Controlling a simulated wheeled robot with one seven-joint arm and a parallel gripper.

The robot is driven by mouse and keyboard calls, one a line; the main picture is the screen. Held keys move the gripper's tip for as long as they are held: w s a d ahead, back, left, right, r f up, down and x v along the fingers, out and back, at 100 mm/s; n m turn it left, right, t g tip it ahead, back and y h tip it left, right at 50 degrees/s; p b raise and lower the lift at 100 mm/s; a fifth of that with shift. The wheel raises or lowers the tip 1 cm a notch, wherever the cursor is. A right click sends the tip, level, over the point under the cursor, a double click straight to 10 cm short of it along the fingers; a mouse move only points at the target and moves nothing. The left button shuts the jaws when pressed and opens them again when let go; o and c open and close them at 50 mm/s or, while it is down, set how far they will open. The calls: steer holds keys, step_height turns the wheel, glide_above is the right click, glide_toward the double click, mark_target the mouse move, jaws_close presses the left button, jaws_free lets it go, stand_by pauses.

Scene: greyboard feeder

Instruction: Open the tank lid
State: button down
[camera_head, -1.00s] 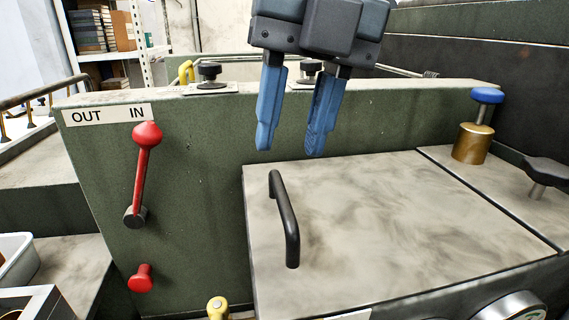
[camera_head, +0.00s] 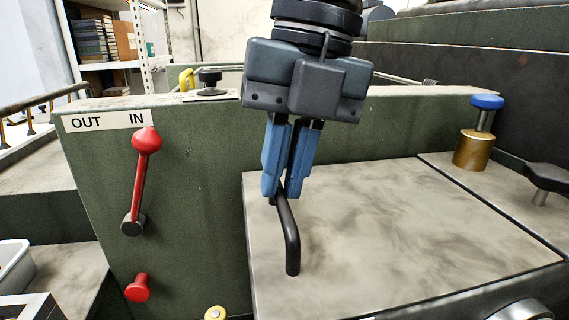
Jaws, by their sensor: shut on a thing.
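The tank lid (camera_head: 400,225) is a flat, stained, pale grey plate, and it lies closed and level on the tank. A black bar handle (camera_head: 290,238) stands up near the lid's left edge. My gripper (camera_head: 280,190) points down with its blue fingers shut on the far end of this handle. The fingers hide the handle's far end.
A green panel with an OUT/IN label (camera_head: 108,120) and a red lever (camera_head: 141,175) stands to the left. A red knob (camera_head: 138,288) is below the lever. A brass post with a blue cap (camera_head: 472,150) stands behind the lid at right, and a black knob (camera_head: 547,175) is at the right edge. Space above the lid is free.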

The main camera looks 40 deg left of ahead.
stand_by(0.5)
steer(key=shift+w+d+r+p, duration=0.1)
steer(key=shift+r+p, duration=0.3)
steer(key=shift+r, duration=0.1)
steer(key=w+d+r+g+y+p, duration=0.2)
steer(key=w+r+p, duration=0.15)
steer(key=r, duration=0.25)
steer(key=w+d+r+g+y+p, duration=0.2)
steer(key=r+g+p, duration=0.1)
steer(key=r+p, duration=0.25)
steer(key=w+d+r+g+y+p, duration=0.2)
steer(key=w+d+r+p, duration=0.3)
steer(key=w+d, duration=0.5)
steer(key=shift+w+d+r+p, duration=0.15)
steer(key=shift+w+p, duration=0.2)
steer(key=shift+w, duration=0.1)
steer(key=c, duration=1.2)
jaws_free()
steer(key=shift+o, duration=0.2)
steer(key=shift+r, duration=0.1)
